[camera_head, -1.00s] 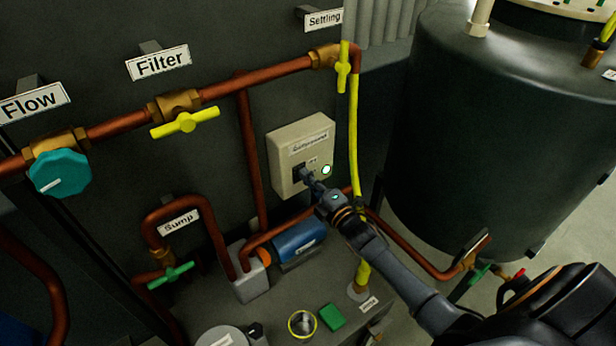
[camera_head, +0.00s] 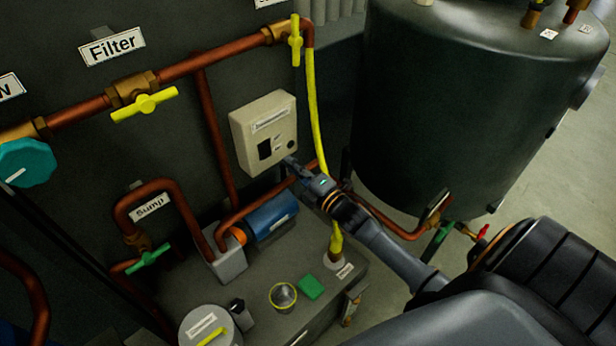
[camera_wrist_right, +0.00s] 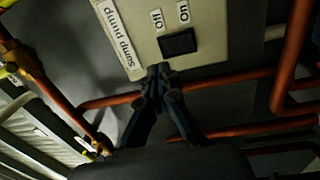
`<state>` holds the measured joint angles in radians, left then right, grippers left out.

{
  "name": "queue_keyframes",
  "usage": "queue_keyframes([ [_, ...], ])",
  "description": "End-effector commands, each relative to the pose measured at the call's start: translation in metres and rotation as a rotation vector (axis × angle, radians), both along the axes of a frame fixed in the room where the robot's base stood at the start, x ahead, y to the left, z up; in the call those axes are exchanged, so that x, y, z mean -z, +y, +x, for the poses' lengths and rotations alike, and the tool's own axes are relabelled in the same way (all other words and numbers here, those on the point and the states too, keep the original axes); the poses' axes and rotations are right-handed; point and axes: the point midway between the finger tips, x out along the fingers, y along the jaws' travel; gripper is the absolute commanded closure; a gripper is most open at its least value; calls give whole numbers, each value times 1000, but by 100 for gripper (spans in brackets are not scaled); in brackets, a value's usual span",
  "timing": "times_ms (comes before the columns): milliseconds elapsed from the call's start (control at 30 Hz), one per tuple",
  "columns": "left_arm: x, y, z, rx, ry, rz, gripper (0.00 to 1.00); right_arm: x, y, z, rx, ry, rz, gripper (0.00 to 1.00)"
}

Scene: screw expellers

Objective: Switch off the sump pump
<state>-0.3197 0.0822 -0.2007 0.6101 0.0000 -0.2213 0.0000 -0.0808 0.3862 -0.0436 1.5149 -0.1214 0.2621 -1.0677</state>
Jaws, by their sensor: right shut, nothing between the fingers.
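In the right wrist view the box (camera_wrist_right: 205,18) shows the labels "sump pump", "off" and "on" by the black rocker (camera_wrist_right: 179,43). My right gripper (camera_head: 289,162) is shut and empty. The blue pump (camera_head: 270,220) lies below the box. My left gripper is not in view.
Copper pipes (camera_head: 208,130) run close around the box, one passing just beneath it. A yellow hose (camera_head: 313,110) hangs to its right. A large dark tank (camera_head: 440,110) stands at right.

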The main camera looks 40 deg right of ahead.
Motion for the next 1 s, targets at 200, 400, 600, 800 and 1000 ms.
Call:
queue_keyframes([
  [200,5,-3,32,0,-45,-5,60,-2,-6,-39,0,3,-1,100],
  [400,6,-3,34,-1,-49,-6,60,-6,-8,-55,0,2,0,100],
  [600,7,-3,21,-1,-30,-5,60,-8,-9,-57,0,0,0,100],
  [800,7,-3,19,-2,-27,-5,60,-7,-8,-57,0,0,0,100],
  [1000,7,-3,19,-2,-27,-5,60,-7,-8,-57,1,2,1,100],
])
